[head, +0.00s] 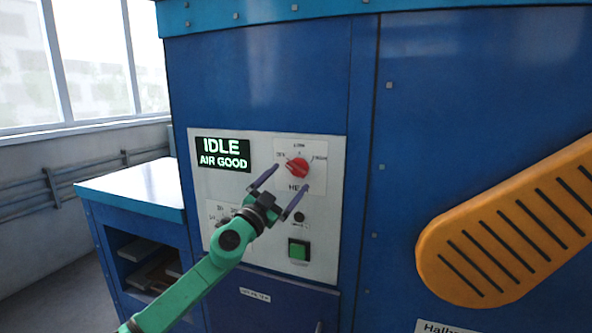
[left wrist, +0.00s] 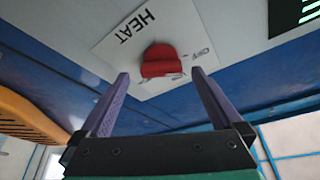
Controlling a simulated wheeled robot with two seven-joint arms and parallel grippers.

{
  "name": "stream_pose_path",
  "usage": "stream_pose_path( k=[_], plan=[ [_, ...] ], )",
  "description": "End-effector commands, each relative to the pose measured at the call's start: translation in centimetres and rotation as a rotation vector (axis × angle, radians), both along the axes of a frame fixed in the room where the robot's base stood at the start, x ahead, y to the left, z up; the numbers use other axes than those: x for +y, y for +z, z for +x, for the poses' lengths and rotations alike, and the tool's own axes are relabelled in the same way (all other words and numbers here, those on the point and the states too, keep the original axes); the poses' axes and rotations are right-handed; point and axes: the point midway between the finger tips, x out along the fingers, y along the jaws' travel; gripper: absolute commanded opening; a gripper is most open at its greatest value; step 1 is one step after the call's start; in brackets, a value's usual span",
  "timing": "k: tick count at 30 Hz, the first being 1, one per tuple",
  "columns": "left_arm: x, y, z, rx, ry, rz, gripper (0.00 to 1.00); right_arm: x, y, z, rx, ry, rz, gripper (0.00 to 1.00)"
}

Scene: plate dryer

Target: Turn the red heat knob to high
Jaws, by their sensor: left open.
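The red heat knob (head: 297,168) sits on a white label plate on the control panel of the blue machine. Its pointer end is to the left in the head view, towards the left-hand marking. The knob also shows in the left wrist view (left wrist: 161,62), beyond the fingertips and between them, beside the word HEAT. My left gripper (head: 278,182) is open and empty, just below the knob in the head view. Its two purple fingers also show in the left wrist view (left wrist: 160,78). No contact with the knob shows. My right gripper is not in view.
A display (head: 223,154) reads IDLE, AIR GOOD. A green button (head: 299,251) and a small black knob (head: 299,217) are below the heat knob. Another dial behind my left gripper is partly hidden. An orange slotted guard (head: 510,225) sticks out at right.

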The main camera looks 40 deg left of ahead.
Motion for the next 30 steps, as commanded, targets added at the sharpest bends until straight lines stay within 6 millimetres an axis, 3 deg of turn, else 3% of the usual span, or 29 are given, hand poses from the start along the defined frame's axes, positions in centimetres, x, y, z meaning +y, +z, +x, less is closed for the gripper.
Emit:
stream_pose_path(
  k=[9,19,20,26,30],
  plan=[
    [0.7,1.4,4.0,-0.002,0.003,-0.004,1.00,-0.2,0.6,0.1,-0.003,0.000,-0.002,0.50],
    [0.6,1.4,4.6,0.002,0.000,-0.002,1.00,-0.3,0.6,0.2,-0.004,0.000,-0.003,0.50],
    [0.6,1.5,4.6,0.002,0.000,-0.002,0.96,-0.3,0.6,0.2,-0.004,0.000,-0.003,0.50],
    [0.6,1.5,4.6,0.002,0.000,-0.002,0.20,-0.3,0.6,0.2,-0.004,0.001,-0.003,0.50],
    [0.6,1.5,4.5,0.002,0.000,0.000,0.19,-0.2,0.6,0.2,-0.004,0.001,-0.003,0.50]
  ],
)
